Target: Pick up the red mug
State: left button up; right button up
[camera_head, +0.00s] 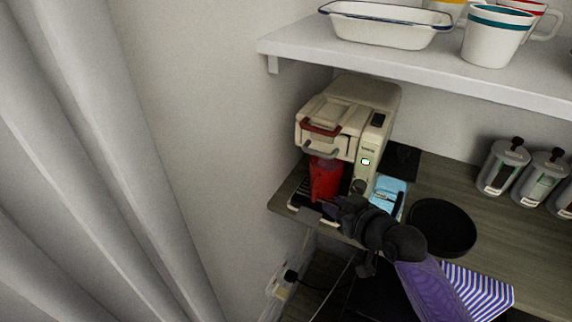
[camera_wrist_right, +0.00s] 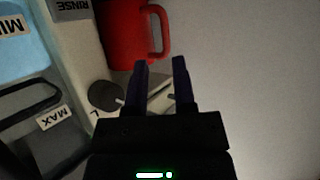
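The red mug (camera_head: 325,178) stands upright on the drip tray of the cream coffee machine (camera_head: 361,104), under its spout. In the right wrist view the red mug (camera_wrist_right: 122,38) is at the top, with its handle on the right side. My right gripper (camera_head: 322,208) is just in front of and below the mug in the head view. In the right wrist view my right gripper (camera_wrist_right: 160,66) has its two dark fingers apart with nothing between them. The fingertips are near the mug's lower handle; I cannot tell whether they touch. My left gripper is not in view.
A shelf (camera_head: 410,62) above holds a white enamel dish (camera_head: 385,27) and several mugs. A black round plate (camera_head: 442,228), a blue box (camera_head: 388,192) and several canisters (camera_head: 502,166) are on the counter (camera_head: 450,183).

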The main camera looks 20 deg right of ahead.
aim_at(315, 194)
jog(key=b+x, duration=0.1)
jog(key=x, duration=0.2)
jog(key=b+x, duration=0.2)
jog(key=x, duration=0.1)
jog(key=b+x, duration=0.1)
jog(key=x, duration=0.2)
jog(key=shift+w+a, duration=0.35)
jog(key=shift+a, duration=0.05)
jog(key=shift+r, duration=0.15)
grip_shut()
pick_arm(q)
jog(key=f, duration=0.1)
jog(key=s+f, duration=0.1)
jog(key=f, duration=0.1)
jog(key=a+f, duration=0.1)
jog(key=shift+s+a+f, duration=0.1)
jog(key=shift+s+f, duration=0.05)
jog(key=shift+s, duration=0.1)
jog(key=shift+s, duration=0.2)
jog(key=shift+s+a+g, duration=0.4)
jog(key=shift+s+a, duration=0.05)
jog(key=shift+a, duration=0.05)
